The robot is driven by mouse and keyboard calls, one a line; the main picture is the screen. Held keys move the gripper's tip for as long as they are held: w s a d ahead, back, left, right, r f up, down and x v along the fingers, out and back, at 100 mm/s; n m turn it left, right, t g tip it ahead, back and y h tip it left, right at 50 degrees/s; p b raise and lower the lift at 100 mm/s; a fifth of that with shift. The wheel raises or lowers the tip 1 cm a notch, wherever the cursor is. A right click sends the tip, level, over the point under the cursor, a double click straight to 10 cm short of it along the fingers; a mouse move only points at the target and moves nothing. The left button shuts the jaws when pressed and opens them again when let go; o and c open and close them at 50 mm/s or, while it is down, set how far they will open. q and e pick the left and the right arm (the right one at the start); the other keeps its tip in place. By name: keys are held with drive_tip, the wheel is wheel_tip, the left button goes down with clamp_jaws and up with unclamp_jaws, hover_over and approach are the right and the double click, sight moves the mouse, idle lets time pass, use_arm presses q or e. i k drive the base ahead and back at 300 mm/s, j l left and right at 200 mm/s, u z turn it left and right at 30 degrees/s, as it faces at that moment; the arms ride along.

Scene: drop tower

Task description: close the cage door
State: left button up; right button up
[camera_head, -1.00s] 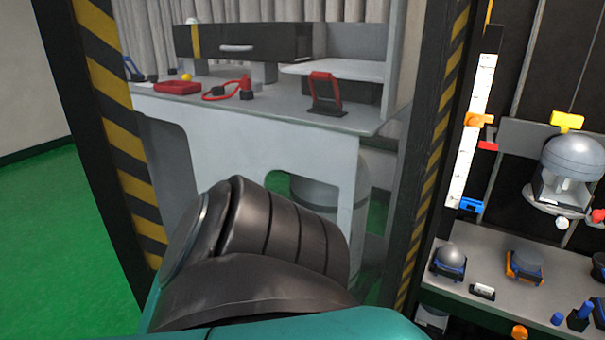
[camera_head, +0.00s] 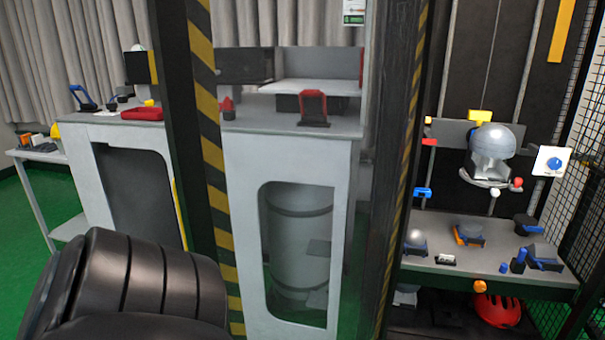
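The cage door appears to be the tall panel framed by black posts with yellow hazard stripes, one post (camera_head: 205,150) at centre left and another (camera_head: 405,170) right of centre. I see a workbench between the posts, so the panel there is clear or empty; I cannot tell which. The door appears to stand open, since the drop tower's interior to the right shows unobstructed. A grey headform (camera_head: 493,140) hangs inside the tower. No handle or latch is clearly visible. A dark part of my own arm fills the lower left. Neither gripper is in view.
A grey workbench (camera_head: 285,165) with a red-framed item (camera_head: 313,104) stands behind the posts. Black mesh (camera_head: 582,205) borders the cage at the right. A red helmet (camera_head: 498,311) lies below the tower's shelf (camera_head: 455,262). Green floor shows at the left.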

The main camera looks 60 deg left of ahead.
sight(180, 32)
drive_tip(key=k+j, duration=0.2)
drive_tip(key=k, duration=0.2)
drive_tip(key=k+j, duration=0.2)
drive_tip(key=k, duration=0.2)
drive_tip(key=k+j, duration=0.45)
drive_tip(key=j, duration=0.3)
drive_tip(key=j+u, duration=0.1)
drive_tip(key=j, duration=1.15)
drive_tip(key=i+j, duration=0.1)
drive_tip(key=j, duration=0.25)
